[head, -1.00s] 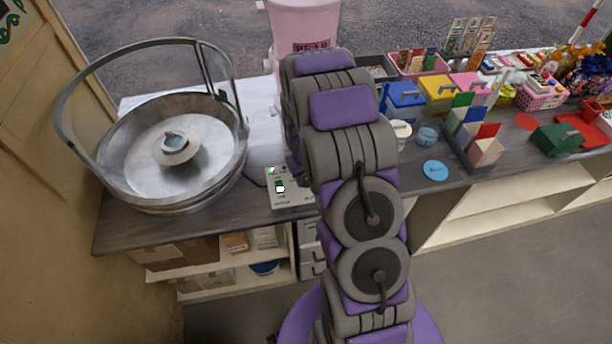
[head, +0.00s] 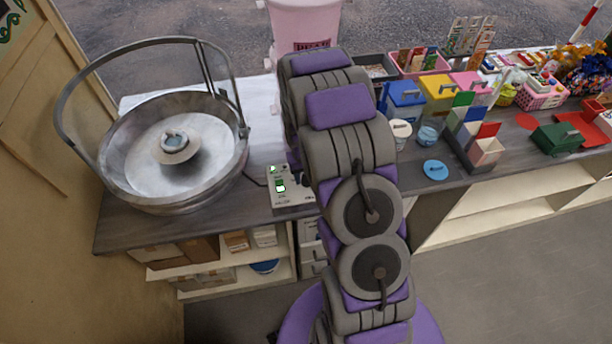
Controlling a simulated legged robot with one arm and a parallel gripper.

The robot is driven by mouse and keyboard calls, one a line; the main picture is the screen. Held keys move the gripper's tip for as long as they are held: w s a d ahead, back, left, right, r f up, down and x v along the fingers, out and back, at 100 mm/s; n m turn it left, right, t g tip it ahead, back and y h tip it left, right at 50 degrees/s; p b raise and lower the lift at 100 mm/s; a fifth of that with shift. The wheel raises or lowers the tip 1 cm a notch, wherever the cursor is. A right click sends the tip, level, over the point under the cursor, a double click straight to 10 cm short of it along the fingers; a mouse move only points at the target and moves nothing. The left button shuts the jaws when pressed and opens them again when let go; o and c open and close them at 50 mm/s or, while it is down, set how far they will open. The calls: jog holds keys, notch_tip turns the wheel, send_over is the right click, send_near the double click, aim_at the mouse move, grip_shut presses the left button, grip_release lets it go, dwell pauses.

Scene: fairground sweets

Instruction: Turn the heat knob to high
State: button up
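A pale control box (head: 283,197) with green-lit switches (head: 280,186) lies on the counter, right of the big metal bowl. My arm covers its right side. The heat knob cannot be made out; a small dark shape at the box's right edge, beside my arm, is too small to tell. A cable runs from the box toward the bowl of the candy-floss machine (head: 120,178), which has a raised metal hoop and a round centre head (head: 174,142). My gripper is hidden behind my own arm, so its opening and contact do not show.
A pink container (head: 303,20) stands behind my arm. Blue, yellow and pink lidded boxes (head: 404,101) and small jars stand close on the right. A blue disc (head: 435,170) lies near the front edge. Shelves with cartons are below the counter.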

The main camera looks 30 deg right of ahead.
jog(key=shift+o, duration=1.4)
jog(key=shift+s, duration=0.15)
notch_tip(320, 180, up, 17)
jog(key=p, duration=0.1)
jog(key=shift+a+p, duration=0.35)
jog(key=shift+a, duration=0.05)
jog(key=shift+r, duration=0.1)
jog(key=s+a+r+n+b, duration=0.1)
jog(key=s+a, duration=0.3)
jog(key=s, duration=0.6)
jog(key=s+a+r+g+b, duration=0.1)
jog(key=s+a+r, duration=0.3)
jog(key=s, duration=0.7)
jog(key=s+a+r+n+b, duration=0.1)
jog(key=s+a+r, duration=0.2)
jog(key=s, duration=0.8)
jog(key=shift+s+a+r+n+g+y, duration=0.15)
jog(key=shift+a+n+g+y, duration=0.2)
jog(key=shift+a, duration=0.8)
